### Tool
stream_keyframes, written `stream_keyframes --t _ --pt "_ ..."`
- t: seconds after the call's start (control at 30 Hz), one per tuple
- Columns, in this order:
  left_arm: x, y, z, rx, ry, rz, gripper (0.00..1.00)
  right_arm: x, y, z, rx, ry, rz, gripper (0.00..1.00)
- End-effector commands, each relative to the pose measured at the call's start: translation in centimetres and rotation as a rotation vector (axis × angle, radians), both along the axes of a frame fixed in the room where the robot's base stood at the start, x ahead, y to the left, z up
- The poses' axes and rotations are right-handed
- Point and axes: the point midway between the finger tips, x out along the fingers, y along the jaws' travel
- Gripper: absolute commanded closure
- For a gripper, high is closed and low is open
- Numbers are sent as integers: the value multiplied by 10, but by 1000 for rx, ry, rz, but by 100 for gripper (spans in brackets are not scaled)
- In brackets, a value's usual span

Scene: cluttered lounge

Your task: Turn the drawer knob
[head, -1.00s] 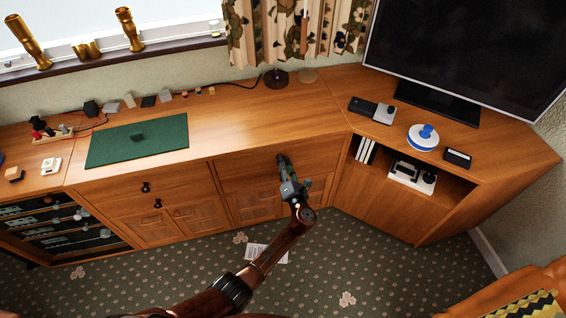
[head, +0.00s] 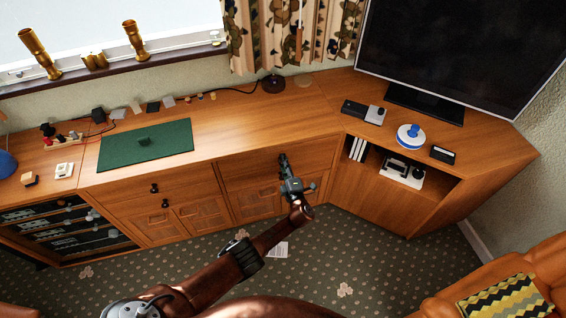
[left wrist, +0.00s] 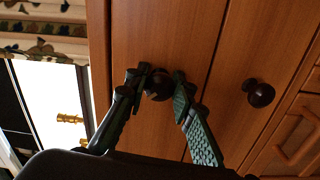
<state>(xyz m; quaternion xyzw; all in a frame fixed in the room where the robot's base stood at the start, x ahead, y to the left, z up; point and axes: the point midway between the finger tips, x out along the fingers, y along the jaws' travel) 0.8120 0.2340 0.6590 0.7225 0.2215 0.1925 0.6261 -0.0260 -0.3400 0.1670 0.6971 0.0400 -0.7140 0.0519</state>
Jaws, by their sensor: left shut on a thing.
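My left gripper (head: 283,160) reaches the front of the upper right drawer (head: 318,154) in the wooden cabinet. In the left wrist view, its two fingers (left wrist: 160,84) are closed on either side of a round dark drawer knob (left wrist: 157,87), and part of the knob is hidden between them. A second dark knob (left wrist: 260,93) shows to the right on the neighbouring panel, apart from the fingers. In the head view the gripper mostly hides the held knob. My right gripper is not in view.
The long wooden cabinet top (head: 250,120) carries a green mat (head: 150,146), small blocks and a television (head: 465,50) at the right. An open shelf (head: 425,185) is right of the drawer. An orange armchair (head: 440,308) stands bottom right. Carpet (head: 345,250) is open in front.

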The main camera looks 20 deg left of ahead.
Motion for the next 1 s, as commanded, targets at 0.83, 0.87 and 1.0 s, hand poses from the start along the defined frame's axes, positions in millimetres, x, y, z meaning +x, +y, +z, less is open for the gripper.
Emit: stream_keyframes --t 0.83,0.87,1.0 --pt "1 -5 -1 245 168 -9 100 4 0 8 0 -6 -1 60" --pt "1 -5 -1 245 168 -9 100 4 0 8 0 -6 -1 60" --pt "1 -6 -1 244 167 -10 100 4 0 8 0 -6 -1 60"
